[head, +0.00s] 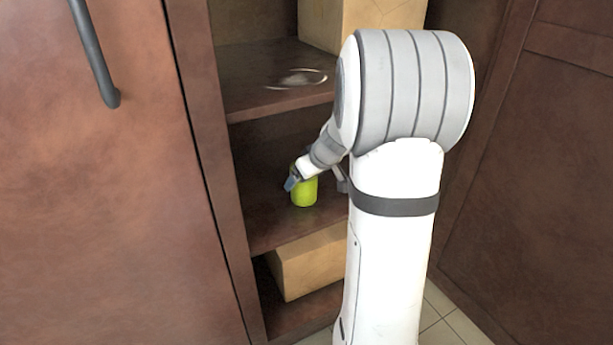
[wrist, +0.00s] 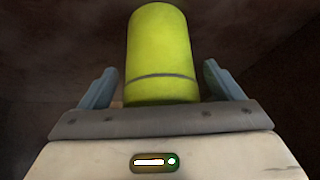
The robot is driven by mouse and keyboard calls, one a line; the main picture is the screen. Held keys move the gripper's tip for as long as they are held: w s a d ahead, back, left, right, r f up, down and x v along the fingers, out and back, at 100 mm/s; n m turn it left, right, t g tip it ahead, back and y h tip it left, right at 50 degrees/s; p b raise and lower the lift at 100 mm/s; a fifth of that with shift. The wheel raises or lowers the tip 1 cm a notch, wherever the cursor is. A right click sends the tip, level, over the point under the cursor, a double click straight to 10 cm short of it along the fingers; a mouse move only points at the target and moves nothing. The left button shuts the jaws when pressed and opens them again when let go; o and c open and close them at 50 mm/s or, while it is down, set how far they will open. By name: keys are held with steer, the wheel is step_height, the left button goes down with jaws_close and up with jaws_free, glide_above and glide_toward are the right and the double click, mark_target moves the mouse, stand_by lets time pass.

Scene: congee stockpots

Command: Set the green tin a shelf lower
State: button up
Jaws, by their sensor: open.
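The green tin (head: 305,192) stands upright on the middle shelf (head: 262,222) of the cupboard, near its left side. My gripper (head: 291,183) is at the tin in the head view. In the wrist view the tin (wrist: 162,60) sits between the two blue fingers of my gripper (wrist: 160,88), with a gap visible on each side. The fingers are open. Part of the tin's upper side is hidden by my gripper in the head view.
The upper shelf (head: 250,92) holds a glassy, shiny round thing (head: 297,78) and a cardboard box (head: 385,14). Another box (head: 315,262) stands on the bottom shelf. My arm hides the cupboard's right part. A closed door panel (head: 110,200) is at left.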

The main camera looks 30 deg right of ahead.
steer(key=shift+r, duration=0.2)
steer(key=p+v, duration=0.4)
steer(key=v, duration=0.7)
steer(key=s+a+f+m+g, duration=0.1)
steer(key=s+a+g, duration=0.1)
steer(key=s+a, duration=0.6)
steer(key=s+a+f+m+g+h, duration=0.1)
steer(key=s+a+f+g, duration=0.1)
steer(key=s+a, duration=0.7)
steer(key=shift+s+f+m+g, duration=0.3)
steer(key=shift+s+g, duration=0.3)
steer(key=shift+s, duration=0.65)
steer(key=shift+a, duration=0.1)
steer(key=shift+c, duration=0.3)
